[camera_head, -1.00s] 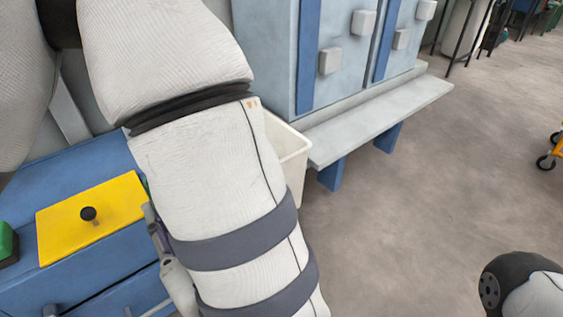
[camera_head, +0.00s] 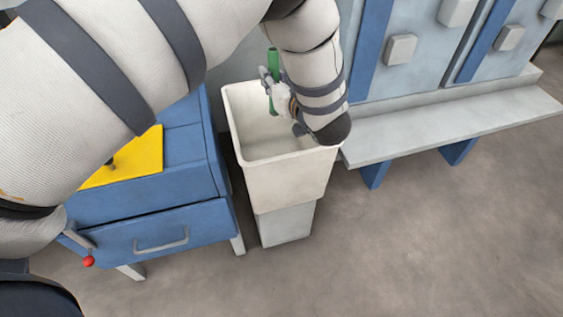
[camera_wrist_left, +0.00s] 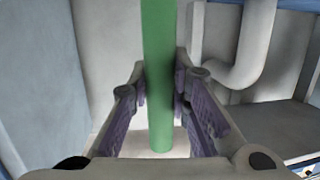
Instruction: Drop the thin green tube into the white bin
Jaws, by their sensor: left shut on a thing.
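The thin green tube (camera_head: 273,70) stands roughly upright over the back left part of the white bin's opening in the head view. My left gripper (camera_head: 270,88) is shut on the tube. The left wrist view shows the tube (camera_wrist_left: 159,75) between the two purple-padded fingers (camera_wrist_left: 160,108). The white bin (camera_head: 290,180) stands on the floor with its open top facing up. My left arm covers its back right rim. My right gripper is not in view.
A blue cabinet (camera_head: 150,235) with a drawer handle and a yellow plate (camera_head: 140,160) on top stands left of the bin. A grey bench (camera_head: 450,120) in front of the lockers is close on the right. The floor in front is clear.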

